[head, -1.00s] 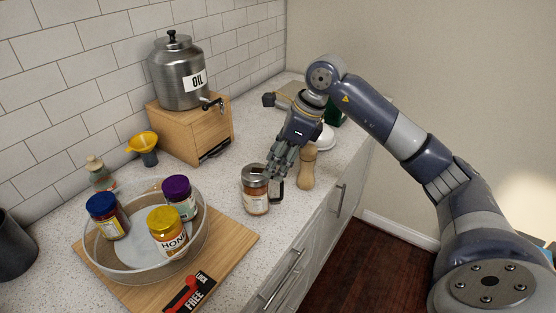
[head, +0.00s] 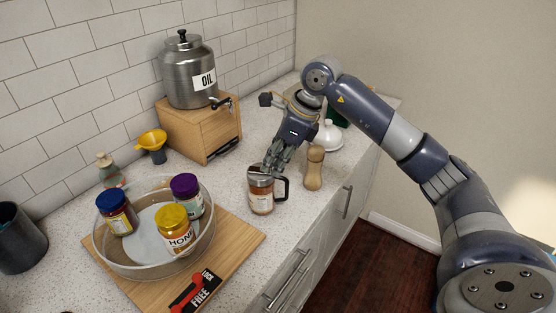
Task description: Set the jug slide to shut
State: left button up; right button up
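The jug (head: 261,196) is a small glass jar with a metal lid, a pale label, brown contents and a dark handle on its right. It stands upright on the counter near the front edge. My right gripper (head: 269,167) points down from behind the jug, its fingertips at the top of the lid. The fingertips cover part of the lid, so the slide and its position cannot be made out. I cannot tell whether the fingers touch the lid or how far apart they are. My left gripper is not in view.
A wooden pepper mill (head: 314,168) stands close to the right of the jug. A round tray (head: 110,264) with several jars sits on a wooden board (head: 238,246) to the left. An oil dispenser (head: 187,75) on a wooden box (head: 203,130) stands behind. Counter between is bare.

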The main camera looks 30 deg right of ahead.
jog(key=o, duration=0.4)
jog(key=shift+d+r, duration=0.1)
jog(key=shift+r, duration=0.2)
jog(key=v, duration=1.1)
jog(key=shift+s+r, duration=0.2)
jog(key=shift+s, duration=0.05)
jog(key=shift+f, duration=0.1)
